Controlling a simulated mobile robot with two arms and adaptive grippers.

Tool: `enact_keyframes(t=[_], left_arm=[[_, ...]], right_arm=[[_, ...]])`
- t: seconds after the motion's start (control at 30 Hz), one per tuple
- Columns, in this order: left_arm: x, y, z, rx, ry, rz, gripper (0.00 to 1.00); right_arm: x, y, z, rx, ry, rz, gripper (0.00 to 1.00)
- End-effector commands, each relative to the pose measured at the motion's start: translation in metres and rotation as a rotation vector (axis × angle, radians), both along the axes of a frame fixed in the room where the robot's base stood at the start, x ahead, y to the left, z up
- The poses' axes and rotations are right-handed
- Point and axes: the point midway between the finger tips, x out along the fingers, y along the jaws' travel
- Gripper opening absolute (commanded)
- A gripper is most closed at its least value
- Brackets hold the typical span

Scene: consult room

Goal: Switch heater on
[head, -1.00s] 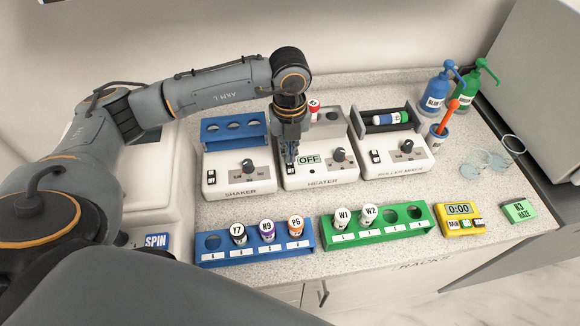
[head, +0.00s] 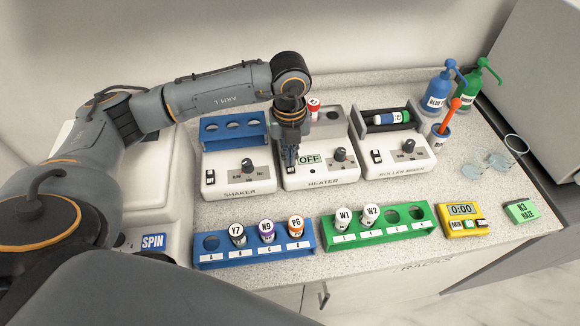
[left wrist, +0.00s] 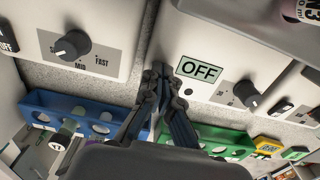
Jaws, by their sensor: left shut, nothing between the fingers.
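The heater (head: 322,178) is a white box in the middle of the row of devices, with a display reading OFF (head: 309,160) and a dark knob (head: 340,154). The OFF display (left wrist: 199,70) and knob (left wrist: 246,93) also show in the left wrist view. My left gripper (head: 291,168) points down at the left part of the heater's front panel, just left of the display. Its fingers are shut and empty (left wrist: 160,70). They hide the heater's switch, and I cannot tell whether they touch it. My right gripper is not in view.
The shaker (head: 239,183) stands left of the heater and the roller mixer (head: 405,163) right. In front are a blue rack (head: 211,257) and a green rack (head: 391,233) with vials. A yellow timer (head: 462,224) and bottles (head: 436,92) stand to the right.

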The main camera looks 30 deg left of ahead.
Motion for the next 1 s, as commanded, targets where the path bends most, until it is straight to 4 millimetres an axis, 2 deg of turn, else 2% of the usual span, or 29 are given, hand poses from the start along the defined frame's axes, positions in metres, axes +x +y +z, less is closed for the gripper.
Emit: enact_keyframes(t=[0.17,0.37,1.0], left_arm=[[0.0,0.0,-0.004,0.0,0.001,0.0,0.0],[-0.001,0.0,0.001,0.0,0.003,-0.001,0.0],[0.0,0.0,0.054,0.0,0.0,0.0,0.0]], right_arm=[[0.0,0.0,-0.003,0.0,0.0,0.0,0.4],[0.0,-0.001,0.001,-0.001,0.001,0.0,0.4],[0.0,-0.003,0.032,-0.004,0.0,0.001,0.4]])
